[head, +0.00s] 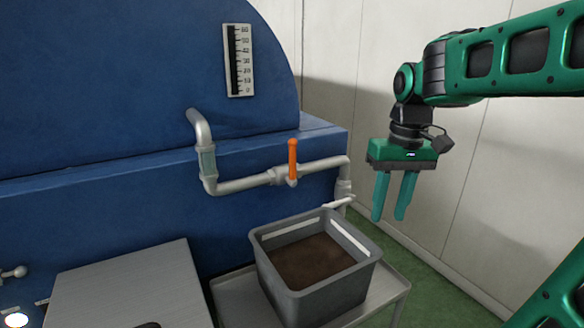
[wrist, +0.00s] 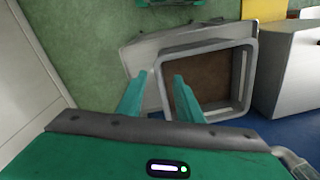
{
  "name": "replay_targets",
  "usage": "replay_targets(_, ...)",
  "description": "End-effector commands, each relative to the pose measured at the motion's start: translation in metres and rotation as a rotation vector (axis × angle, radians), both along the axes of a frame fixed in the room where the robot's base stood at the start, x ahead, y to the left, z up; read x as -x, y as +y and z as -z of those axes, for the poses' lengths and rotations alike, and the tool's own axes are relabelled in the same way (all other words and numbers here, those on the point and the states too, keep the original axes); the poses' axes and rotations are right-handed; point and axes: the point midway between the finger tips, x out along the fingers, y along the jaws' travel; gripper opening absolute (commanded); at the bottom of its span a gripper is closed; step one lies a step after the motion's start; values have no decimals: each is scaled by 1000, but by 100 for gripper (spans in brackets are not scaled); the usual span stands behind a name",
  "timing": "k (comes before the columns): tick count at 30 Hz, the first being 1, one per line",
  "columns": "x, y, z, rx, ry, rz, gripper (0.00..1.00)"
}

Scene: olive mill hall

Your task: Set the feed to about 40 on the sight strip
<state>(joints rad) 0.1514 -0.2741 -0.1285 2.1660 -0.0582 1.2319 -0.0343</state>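The sight strip (head: 239,60) is a white scale with a dark column beside numbered marks, fixed to the blue machine at the upper middle of the head view. The dark column runs up most of the scale; the numbers are too small to read surely. An orange lever (head: 292,158) stands upright on the grey pipe's valve (head: 284,177). My gripper (head: 392,216) hangs to the right of the lever, pointing down, apart from it. Its teal fingers are spread with nothing between them. The wrist view also shows the open fingers (wrist: 160,95); the lever is not visible there.
A grey crate (head: 317,296) with brown contents stands on a metal trolley (head: 235,299) below the valve. A short spout (head: 338,202) ends above the crate. The blue machine (head: 100,110) fills the left, and a pale wall (head: 420,185) stands behind my gripper.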

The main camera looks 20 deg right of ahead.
Motion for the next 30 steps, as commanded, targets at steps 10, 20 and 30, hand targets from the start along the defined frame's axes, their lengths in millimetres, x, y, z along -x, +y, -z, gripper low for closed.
replay_targets(10, -148, 76, -83, 5, -1, -496, 33)
replay_targets(20, -219, 128, -121, 44, -4, -827, 33)
replay_targets(30, -226, 134, -117, 51, -3, -869, 33)
